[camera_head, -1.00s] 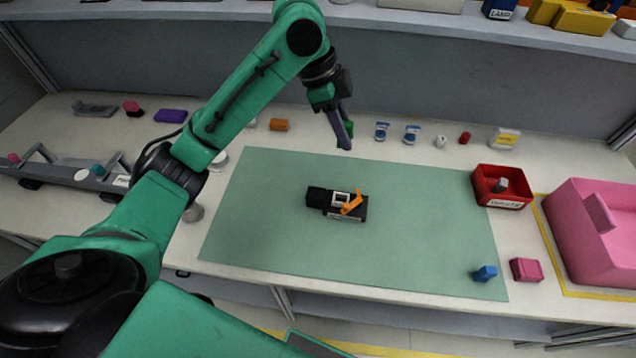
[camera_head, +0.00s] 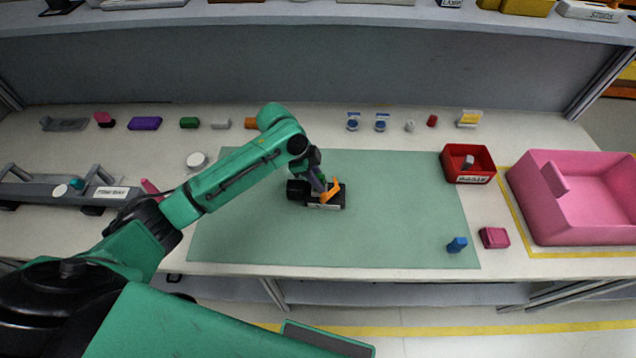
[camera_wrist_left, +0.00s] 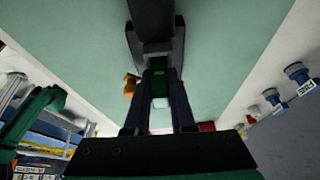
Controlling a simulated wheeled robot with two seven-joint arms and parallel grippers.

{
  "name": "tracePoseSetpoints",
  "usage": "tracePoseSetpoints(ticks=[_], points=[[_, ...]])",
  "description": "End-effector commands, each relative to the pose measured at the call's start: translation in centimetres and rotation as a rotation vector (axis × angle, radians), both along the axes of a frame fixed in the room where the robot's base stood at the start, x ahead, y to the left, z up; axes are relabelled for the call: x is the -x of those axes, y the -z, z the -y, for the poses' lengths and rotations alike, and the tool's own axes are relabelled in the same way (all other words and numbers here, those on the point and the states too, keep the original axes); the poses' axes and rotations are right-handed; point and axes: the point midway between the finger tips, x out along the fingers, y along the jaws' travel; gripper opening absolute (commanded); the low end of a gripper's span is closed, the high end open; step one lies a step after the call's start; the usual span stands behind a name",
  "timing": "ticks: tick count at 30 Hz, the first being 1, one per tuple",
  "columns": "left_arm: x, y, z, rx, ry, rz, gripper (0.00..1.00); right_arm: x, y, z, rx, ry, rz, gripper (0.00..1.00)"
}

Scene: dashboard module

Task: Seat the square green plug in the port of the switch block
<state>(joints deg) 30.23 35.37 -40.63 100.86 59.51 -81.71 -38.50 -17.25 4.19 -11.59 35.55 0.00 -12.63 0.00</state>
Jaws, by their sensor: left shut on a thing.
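The switch block (camera_head: 327,203) is a small black block with an orange lever (camera_head: 331,190), lying on the green mat (camera_head: 400,220). The left gripper (camera_head: 319,186) points down over the block and hides its port in the head view. In the left wrist view its two dark fingers (camera_wrist_left: 158,95) are shut on the square green plug (camera_wrist_left: 159,87). The block (camera_wrist_left: 155,18) appears dark beyond the fingertips, with a grey part in line with the plug and the orange lever (camera_wrist_left: 130,86) to the left. I cannot tell how deep the plug sits. The right gripper is not in view.
A red bin (camera_head: 469,177) and a large pink bin (camera_head: 580,215) stand on the right. A blue piece (camera_head: 457,245) and a pink block (camera_head: 494,238) lie at the front right. Several small parts line the back. The mat around the block is mostly clear.

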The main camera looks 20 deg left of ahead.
Motion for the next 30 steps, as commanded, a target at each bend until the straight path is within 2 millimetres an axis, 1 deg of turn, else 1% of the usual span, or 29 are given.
tracePoseSetpoints(ticks=[1,16,17,18,19,30], points=[[1.0,1.5,-0.2,-0.015,0.007,-0.039,0.00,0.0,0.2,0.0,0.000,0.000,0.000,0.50],[1.1,3.0,-0.2,-0.016,0.006,-0.043,0.00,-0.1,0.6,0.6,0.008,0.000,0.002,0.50],[1.1,3.0,-0.2,-0.016,0.006,-0.043,0.27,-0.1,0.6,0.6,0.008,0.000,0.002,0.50],[1.1,3.0,-0.2,-0.016,0.006,-0.045,0.42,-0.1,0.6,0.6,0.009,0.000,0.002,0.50],[1.1,3.0,-0.2,-0.016,0.006,-0.045,0.53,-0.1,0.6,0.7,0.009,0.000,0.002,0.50],[1.2,3.0,-0.2,-0.013,0.005,-0.046,0.53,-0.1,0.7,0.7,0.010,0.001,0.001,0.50]])
